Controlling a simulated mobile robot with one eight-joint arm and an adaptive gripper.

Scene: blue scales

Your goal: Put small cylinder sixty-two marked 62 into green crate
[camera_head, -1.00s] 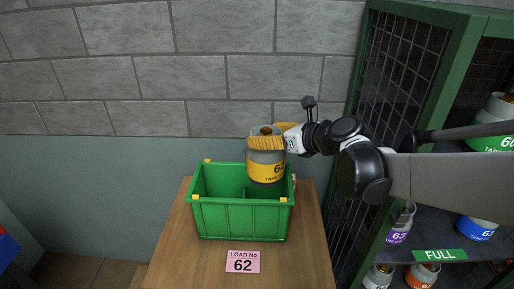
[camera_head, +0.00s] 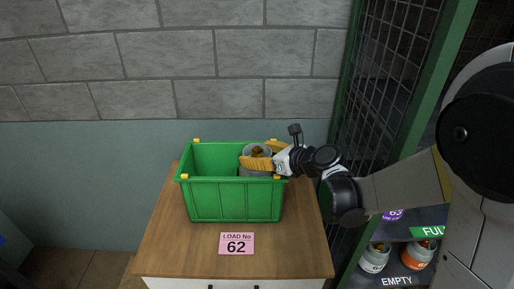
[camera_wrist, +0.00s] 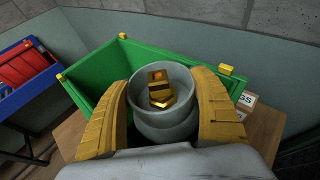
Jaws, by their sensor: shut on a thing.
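The green crate (camera_head: 232,203) stands on a wooden cabinet top, and it also shows in the wrist view (camera_wrist: 91,87). My gripper (camera_head: 258,163) is shut on the cylinder (camera_head: 256,151), a grey one with a brass valve on top. The cylinder is upright in the right part of the crate, with its top near rim height. In the wrist view the cylinder (camera_wrist: 164,119) sits between my two yellow fingers. Its label is hidden now behind the crate wall; I cannot tell whether its base touches the crate floor.
A pink card reading "LOAD No 62" (camera_head: 237,244) lies in front of the crate. A green-framed mesh cage (camera_head: 384,110) with several cylinders is at the right. A blue bin with red things (camera_wrist: 22,72) is at the left. The crate's left part looks empty.

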